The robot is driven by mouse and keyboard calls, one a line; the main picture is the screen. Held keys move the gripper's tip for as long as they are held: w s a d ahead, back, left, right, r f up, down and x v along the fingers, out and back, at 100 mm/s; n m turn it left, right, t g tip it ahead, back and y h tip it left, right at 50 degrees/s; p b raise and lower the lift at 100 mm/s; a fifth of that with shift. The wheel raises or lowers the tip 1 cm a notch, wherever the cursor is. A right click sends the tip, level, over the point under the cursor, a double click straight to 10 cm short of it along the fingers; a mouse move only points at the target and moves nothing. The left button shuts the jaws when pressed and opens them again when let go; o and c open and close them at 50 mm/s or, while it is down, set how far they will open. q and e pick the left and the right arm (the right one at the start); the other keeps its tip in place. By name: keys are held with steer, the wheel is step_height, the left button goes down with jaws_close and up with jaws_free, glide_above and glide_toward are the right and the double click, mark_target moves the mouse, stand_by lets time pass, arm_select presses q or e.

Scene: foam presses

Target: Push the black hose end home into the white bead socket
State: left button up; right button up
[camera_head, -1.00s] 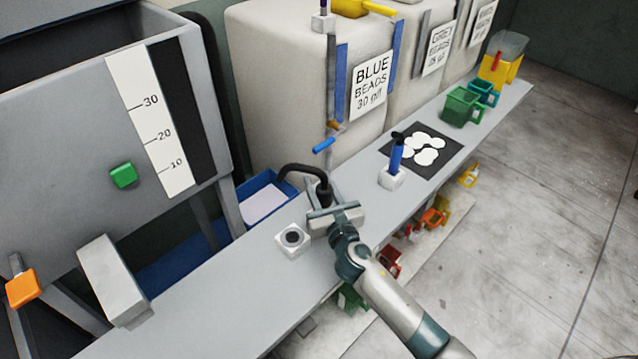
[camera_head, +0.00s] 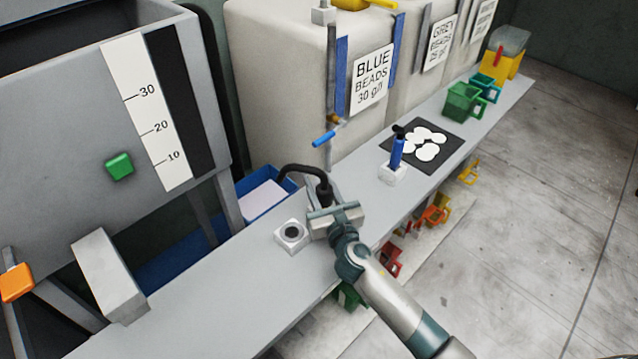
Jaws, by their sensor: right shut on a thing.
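The white bead socket (camera_head: 287,244) is a small white block with a dark round hole in its top, on the grey bench. The black hose (camera_head: 303,170) arches from beside the blue tray to my right gripper (camera_head: 326,203). My right gripper is shut on the hose, just to the right of the socket and a little behind it. The hose end is hidden by the gripper, and the socket's hole is empty. I cannot tell how high the gripper is above the bench. My left gripper is not in view.
A blue tray (camera_head: 284,187) stands behind the bench (camera_head: 215,300). A blue hand tool (camera_head: 397,152) stands in a white block farther right, beside a black mat (camera_head: 443,158). A grey block (camera_head: 108,275) is at left. The bench in front of the socket is clear.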

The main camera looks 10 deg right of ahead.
steer(key=shift+f+b, duration=0.65)
steer(key=shift+f, duration=0.1)
steer(key=o, duration=1.4)
steer(key=shift+c, duration=0.2)
steer(key=shift+s, duration=0.1)
steer(key=s+b, duration=0.1)
steer(key=s, duration=0.4)
steer(key=s+d+b, duration=0.1)
steer(key=s, duration=0.5)
steer(key=s+d+b, duration=0.1)
steer(key=s, duration=0.5)
steer(key=shift+d, duration=0.1)
